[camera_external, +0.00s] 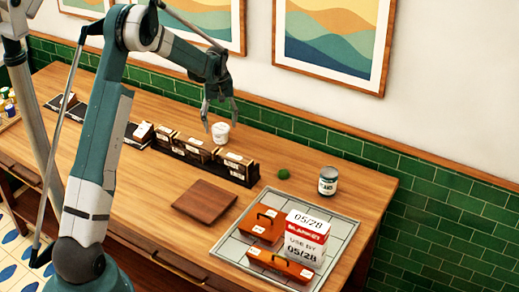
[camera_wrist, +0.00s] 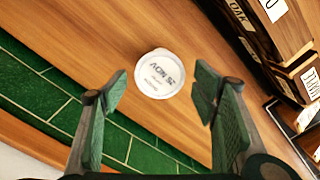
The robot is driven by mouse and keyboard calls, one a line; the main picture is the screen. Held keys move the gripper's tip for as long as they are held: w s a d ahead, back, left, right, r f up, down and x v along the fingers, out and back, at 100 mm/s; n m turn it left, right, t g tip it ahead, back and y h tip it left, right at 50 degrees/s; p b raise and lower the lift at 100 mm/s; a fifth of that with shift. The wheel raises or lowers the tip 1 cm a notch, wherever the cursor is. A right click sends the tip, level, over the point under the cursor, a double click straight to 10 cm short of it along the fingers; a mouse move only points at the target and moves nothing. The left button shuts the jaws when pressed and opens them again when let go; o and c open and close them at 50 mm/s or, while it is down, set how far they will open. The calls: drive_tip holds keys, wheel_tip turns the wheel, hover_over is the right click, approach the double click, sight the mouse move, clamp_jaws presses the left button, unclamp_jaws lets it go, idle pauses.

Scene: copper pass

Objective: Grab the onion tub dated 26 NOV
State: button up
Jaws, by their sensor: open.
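A small white round tub (camera_external: 220,132) stands on the wooden table, behind the row of dark boxes and near the green tiled wall. In the wrist view the white tub (camera_wrist: 160,74) is seen from above, with dark upside-down print on its lid. The print reads as a NOV date; its day digits are too small to read surely. My gripper (camera_external: 220,110) is open and empty above the tub, pointing down. In the wrist view my gripper (camera_wrist: 161,94) has its fingers spread left and right, with the tub's lid beyond and between them, not touching.
Dark labelled boxes (camera_external: 195,150) stand in a row just in front of the tub. A brown board (camera_external: 205,199) lies in front. A tray (camera_external: 226,243) holds orange boxes and a white-red carton (camera_external: 306,238).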

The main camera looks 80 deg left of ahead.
sight(220, 128)
drive_tip(key=shift+d+f, duration=0.1)
drive_tip(key=shift+f, duration=2.45)
drive_tip(key=c, duration=1)
